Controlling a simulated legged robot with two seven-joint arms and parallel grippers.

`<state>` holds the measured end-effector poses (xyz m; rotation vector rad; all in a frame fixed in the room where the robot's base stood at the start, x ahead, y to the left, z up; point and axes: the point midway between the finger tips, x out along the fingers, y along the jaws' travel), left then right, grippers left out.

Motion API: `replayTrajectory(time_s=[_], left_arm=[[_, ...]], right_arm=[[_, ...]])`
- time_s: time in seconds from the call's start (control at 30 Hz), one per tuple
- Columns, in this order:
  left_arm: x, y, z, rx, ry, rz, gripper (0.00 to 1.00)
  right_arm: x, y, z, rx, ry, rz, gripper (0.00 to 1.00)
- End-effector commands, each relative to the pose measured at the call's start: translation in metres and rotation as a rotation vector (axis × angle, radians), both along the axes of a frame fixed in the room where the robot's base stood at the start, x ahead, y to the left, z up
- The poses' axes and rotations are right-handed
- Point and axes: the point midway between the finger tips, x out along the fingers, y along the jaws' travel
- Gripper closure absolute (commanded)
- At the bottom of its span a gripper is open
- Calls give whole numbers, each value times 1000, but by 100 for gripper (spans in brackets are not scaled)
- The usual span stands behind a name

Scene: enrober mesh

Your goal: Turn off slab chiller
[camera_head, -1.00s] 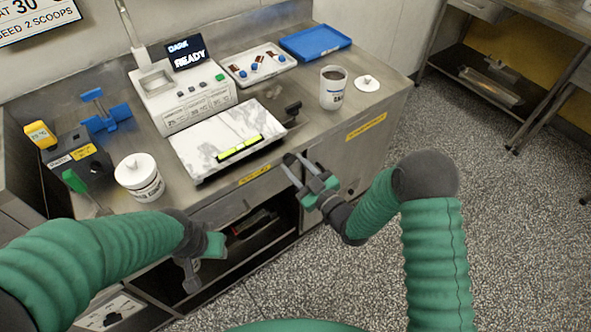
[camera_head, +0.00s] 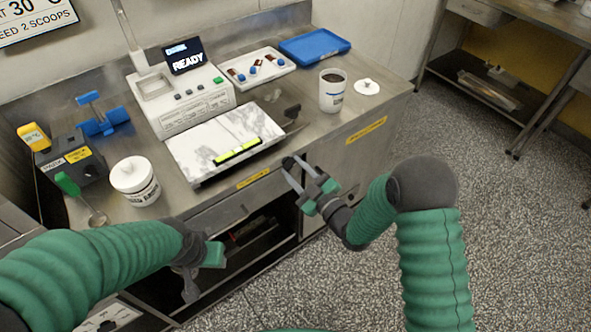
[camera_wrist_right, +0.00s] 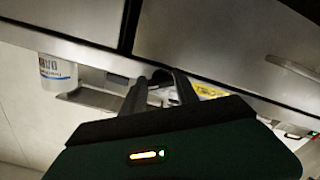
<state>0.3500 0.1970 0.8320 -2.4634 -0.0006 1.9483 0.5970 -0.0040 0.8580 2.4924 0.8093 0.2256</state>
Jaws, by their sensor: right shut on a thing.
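My right gripper (camera_head: 293,163) is at the counter's front edge, right of a yellow label (camera_head: 253,178). It is shut on a small dark knob (camera_head: 288,163), partly hidden by the fingers. In the right wrist view the dark knob (camera_wrist_right: 178,82) shows at the fingertips, against the counter front. My left gripper (camera_head: 200,270) hangs low before the open shelf, away from the slab; its opening is unclear.
A white machine (camera_head: 190,105) with a READY display (camera_head: 186,57) stands behind the slab. A white tub (camera_head: 135,182) is at left, a brown-filled cup (camera_head: 332,92) at right. A blue tray (camera_head: 315,46) lies at the back. The floor at right is clear.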

Motion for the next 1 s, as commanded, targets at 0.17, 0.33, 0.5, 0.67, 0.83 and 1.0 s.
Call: replayTrajectory(time_s=[0.17,0.33,0.5,0.67,0.83,1.0], left_arm=[[0,0,0,0,0,0,59],[0,0,0,0,0,0,59],[0,0,0,0,0,0,59],[0,0,0,0,0,0,59],[0,0,0,0,0,0,59],[0,0,-2,0,0,0,59]], right_arm=[[1,-1,-1,-2,1,-2,48],[0,0,0,-1,0,-1,42],[-1,-1,0,-1,0,-1,42],[-15,-12,0,-2,1,-2,42],[-52,-39,-2,-2,5,-5,42],[-93,-69,-2,-2,6,-6,42]])
